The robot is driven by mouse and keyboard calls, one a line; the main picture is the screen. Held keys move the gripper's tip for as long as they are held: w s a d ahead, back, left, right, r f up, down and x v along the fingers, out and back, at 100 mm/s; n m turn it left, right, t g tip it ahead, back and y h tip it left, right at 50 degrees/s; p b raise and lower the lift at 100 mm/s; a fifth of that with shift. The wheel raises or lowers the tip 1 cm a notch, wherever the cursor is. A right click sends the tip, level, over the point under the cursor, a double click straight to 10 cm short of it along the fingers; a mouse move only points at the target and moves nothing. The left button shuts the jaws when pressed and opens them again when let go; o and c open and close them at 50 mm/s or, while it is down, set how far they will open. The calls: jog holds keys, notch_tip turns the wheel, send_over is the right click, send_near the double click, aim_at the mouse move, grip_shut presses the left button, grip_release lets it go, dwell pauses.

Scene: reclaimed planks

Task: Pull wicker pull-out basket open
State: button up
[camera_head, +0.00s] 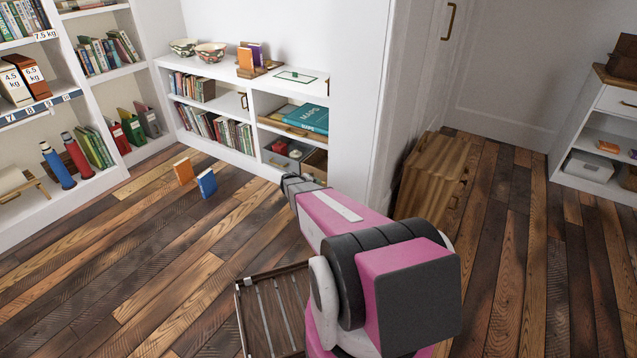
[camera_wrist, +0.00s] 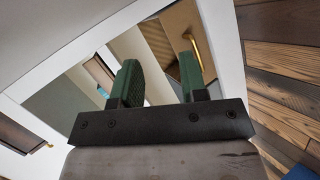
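The wicker pull-out basket (camera_head: 315,164) is a brown box in the lowest compartment of the right-hand white shelf, partly hidden by my arm in the head view. In the wrist view, a brown front with a brass bar handle (camera_wrist: 192,38) shows inside the white shelf frame; it appears to be this basket. My gripper (camera_wrist: 161,72) has two green-padded fingers set apart, with nothing between them. The handle lies beyond the fingers, nearer the right one; I see no contact. In the head view the fingertips cannot be made out.
A grey box (camera_head: 281,155) sits left of the basket. Teal books (camera_head: 308,118) lie on the shelf above. An orange book (camera_head: 183,171) and a blue book (camera_head: 207,183) stand on the floor. A wooden cabinet (camera_head: 431,178) stands right of the shelf. Much floor in front is clear.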

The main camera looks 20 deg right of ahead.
jog(key=w+d+f+n+t+h, duration=0.1)
jog(key=w+f+n+t, duration=0.2)
jog(key=w+f, duration=0.45)
jog(key=w+d+f+n+t, duration=0.2)
jog(key=w+f+t, duration=0.1)
jog(key=w+f, duration=0.45)
jog(key=x, duration=1)
jog(key=shift+w+d+r, duration=0.1)
jog(key=shift+w+d, duration=0.05)
jog(key=shift+d, duration=0.15)
grip_shut()
